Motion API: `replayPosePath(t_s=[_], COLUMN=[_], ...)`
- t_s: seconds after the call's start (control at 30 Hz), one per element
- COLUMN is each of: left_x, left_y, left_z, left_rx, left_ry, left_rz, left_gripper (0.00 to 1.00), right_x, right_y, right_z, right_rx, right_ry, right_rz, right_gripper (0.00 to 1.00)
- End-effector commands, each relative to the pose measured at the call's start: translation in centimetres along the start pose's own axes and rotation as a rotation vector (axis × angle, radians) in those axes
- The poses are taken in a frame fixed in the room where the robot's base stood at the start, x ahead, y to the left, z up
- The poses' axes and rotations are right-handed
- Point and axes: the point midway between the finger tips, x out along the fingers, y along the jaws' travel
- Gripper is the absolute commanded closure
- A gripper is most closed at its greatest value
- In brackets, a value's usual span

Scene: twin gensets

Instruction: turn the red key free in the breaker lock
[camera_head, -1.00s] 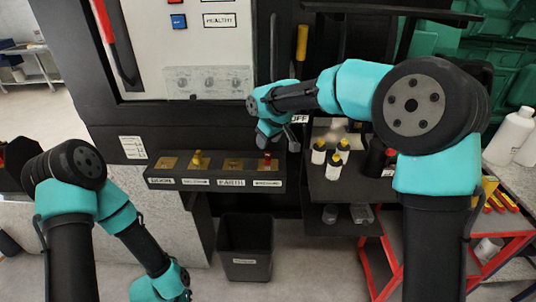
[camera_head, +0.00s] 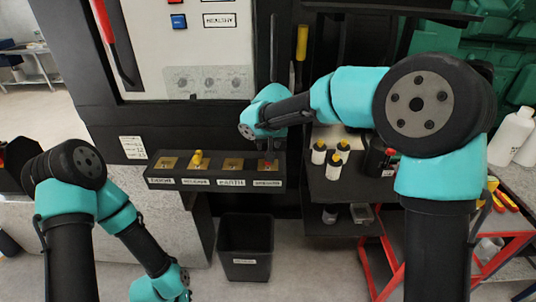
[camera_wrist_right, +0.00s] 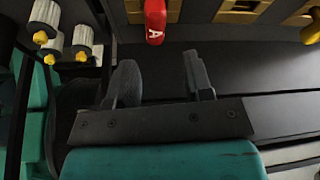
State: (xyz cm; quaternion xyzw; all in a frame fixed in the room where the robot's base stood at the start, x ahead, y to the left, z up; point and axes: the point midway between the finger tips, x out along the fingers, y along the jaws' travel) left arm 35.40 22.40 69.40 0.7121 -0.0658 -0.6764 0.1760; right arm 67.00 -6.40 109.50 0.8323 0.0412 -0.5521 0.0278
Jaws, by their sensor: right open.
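The lock panel (camera_head: 215,171) on the cabinet front carries several brass locks in a row. The red key (camera_wrist_right: 155,22), marked with a letter A, is at the rightmost lock (camera_head: 265,166); in the head view my gripper mostly covers it. My right gripper (camera_head: 268,152) is just above that lock. In the right wrist view its two fingers (camera_wrist_right: 161,80) stand apart with nothing between them, and the key is beyond the tips. A yellow key (camera_head: 198,158) stands in the second lock from the left. My left gripper (camera_head: 177,286) is low at the bottom edge, its jaws unclear.
A dark bin (camera_head: 245,246) stands on the floor below the panel. Right of it, a shelf holds several small white bottles (camera_head: 334,165) close to my right forearm. A red-framed trolley (camera_head: 385,255) stands at the lower right. Dials (camera_head: 209,81) sit on the cabinet above.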

Motion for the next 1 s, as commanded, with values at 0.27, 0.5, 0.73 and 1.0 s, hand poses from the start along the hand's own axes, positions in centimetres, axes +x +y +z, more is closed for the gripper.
replayPosePath(t_s=[0.27,0.5,0.73,1.0], left_x=[0.0,0.0,0.0,0.0], left_y=[0.0,0.0,0.0,0.0], left_z=[0.0,0.0,0.0,0.0], left_rx=[0.0,0.0,0.0,0.0], left_ry=[0.0,0.0,0.0,0.0], left_rz=[0.0,0.0,0.0,0.0], left_gripper=[1.0,1.0,1.0,1.0], right_x=[0.0,2.3,4.6,5.5], right_y=[-0.2,0.0,0.2,0.3], right_z=[0.8,1.0,1.0,1.0], right_rx=[0.164,0.202,0.201,0.202], right_ry=[0.0,-0.002,-0.001,0.0], right_rz=[0.07,0.086,0.085,0.084], right_gripper=[0.53,0.53,0.53,0.53])
